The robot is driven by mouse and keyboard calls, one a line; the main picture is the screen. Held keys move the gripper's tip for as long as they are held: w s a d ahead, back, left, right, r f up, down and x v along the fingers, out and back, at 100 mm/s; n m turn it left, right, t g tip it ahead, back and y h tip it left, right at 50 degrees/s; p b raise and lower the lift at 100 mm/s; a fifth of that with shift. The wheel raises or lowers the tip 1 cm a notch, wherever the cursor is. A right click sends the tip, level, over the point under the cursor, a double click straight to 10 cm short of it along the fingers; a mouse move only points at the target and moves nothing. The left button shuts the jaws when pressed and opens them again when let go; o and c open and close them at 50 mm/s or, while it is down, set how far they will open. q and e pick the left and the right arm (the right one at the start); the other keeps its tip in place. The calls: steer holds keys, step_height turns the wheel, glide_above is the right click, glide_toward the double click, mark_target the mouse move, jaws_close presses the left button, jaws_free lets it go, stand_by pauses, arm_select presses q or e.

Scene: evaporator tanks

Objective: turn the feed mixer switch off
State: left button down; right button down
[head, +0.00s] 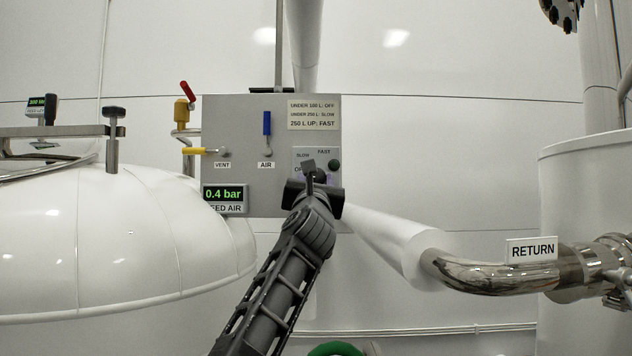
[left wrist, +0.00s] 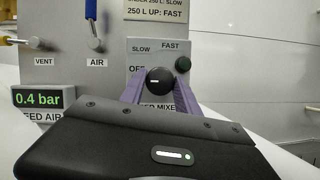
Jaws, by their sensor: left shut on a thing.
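The feed mixer switch (left wrist: 159,80) is a round black knob on a grey plate (left wrist: 145,47) marked OFF, SLOW and FAST. Its short white mark lies on the knob's left side, towards the OFF label. My left gripper (left wrist: 158,88) is shut on the knob, one purple finger on each side. In the head view my left gripper (head: 311,176) reaches the plate from below and hides most of the knob and the OFF label. A dark round lamp (left wrist: 183,65) sits right of the knob and looks unlit. My right gripper is not in view.
The grey panel (head: 235,125) also carries a yellow VENT lever (head: 203,151), a blue AIR lever (head: 267,124) and a 0.4 bar display (head: 224,194). A white tank (head: 110,235) stands left. A RETURN pipe (head: 490,272) runs at right.

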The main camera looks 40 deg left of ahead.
arm_select(q)
steer(key=c, duration=0.9)
jaws_free()
steer(key=shift+s+d+f+b, duration=0.2)
steer(key=shift+s+f+b, duration=0.1)
steer(key=shift+b, duration=0.25)
steer(key=b+v, duration=0.5)
steer(key=v, duration=0.2)
steer(key=shift+b, duration=0.4)
